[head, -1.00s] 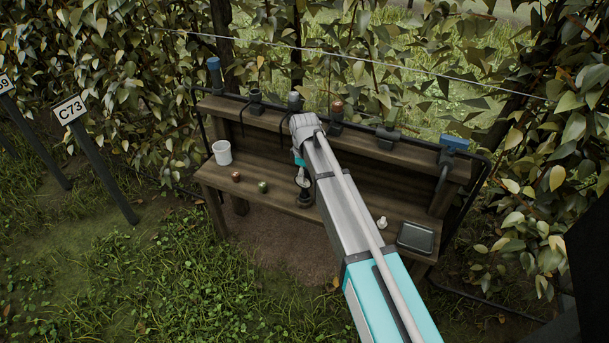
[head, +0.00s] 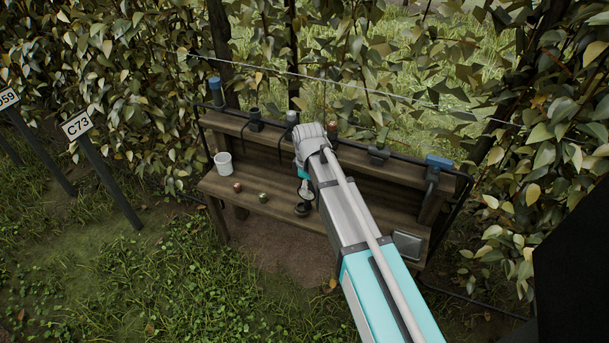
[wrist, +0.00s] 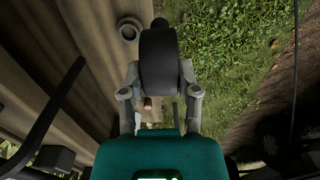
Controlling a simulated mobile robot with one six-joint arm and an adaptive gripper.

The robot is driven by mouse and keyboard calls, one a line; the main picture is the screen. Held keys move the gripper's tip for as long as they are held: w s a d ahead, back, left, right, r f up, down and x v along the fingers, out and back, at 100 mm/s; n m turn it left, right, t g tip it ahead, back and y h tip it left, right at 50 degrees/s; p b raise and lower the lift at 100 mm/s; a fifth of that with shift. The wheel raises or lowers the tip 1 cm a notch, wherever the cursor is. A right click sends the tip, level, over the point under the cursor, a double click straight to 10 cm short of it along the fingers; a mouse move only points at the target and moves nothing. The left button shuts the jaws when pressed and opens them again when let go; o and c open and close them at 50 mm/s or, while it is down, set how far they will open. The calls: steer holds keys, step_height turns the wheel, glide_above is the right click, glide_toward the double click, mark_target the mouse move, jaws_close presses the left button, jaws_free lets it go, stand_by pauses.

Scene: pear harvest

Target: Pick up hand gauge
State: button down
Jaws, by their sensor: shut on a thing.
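My gripper (wrist: 158,78) is shut on a dark, rounded thing, the hand gauge (wrist: 158,56), in the wrist view. A grey finger grips it on each side, and a small dark knob shows at its far end. In the head view my gripper (head: 305,187) hangs over the front part of the wooden bench (head: 325,222), partly behind my arm.
A white cup (head: 223,164), a copper piece (head: 237,187) and a green piece (head: 263,197) are to the left. A dark tray (head: 407,245) is at the right. Tools line the back shelf.

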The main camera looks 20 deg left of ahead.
steer(key=s+d, duration=0.1)
steer(key=s+d+r+p, duration=0.1)
steer(key=s, duration=0.1)
steer(key=s+d+r, duration=0.1)
steer(key=shift+s+r+p, duration=0.15)
steer(key=shift+s+p, duration=0.05)
steer(key=shift+p, duration=0.15)
steer(key=shift+s, duration=0.2)
stand_by(0.6)
